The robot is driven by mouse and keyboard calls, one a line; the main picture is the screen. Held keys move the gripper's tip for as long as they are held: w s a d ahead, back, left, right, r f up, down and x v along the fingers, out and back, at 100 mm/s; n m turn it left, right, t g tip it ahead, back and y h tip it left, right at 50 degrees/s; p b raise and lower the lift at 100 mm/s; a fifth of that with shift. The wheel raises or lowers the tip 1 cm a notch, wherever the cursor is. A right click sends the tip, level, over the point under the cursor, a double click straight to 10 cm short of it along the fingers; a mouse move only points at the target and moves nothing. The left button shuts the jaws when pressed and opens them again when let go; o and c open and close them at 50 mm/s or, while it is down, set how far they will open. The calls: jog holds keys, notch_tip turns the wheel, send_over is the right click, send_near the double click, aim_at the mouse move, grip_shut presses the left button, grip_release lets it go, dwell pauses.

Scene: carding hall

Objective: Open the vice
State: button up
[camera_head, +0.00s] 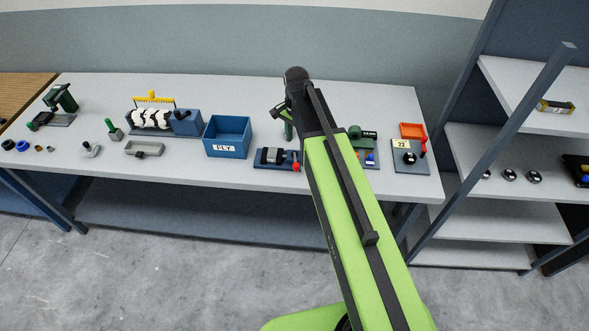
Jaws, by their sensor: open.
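What looks like the vice (270,157) sits on a dark blue base near the front edge of the bench, right of the blue bin. It has a dark block, a pale grey part and a red-ended handle (296,167) at its right. Whether its jaws are apart is too small to tell. My lime arm reaches up across the picture, just right of the vice. My gripper (286,120) is open at the arm's far end, above and behind the vice, apart from it. The wrist partly hides the gripper, and nothing held shows.
A green device (363,134) and a plate marked 22 (408,160) with an orange tray are right of my arm. A shelf rack (510,150) stands at the right. Clear bench lies behind the bin.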

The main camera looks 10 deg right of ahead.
aim_at(296, 164)
notch_tip(296, 164, down, 14)
jog(key=b, duration=1.2)
jog(key=shift+r, duration=0.15)
jog(key=shift+r, duration=0.1)
grip_shut()
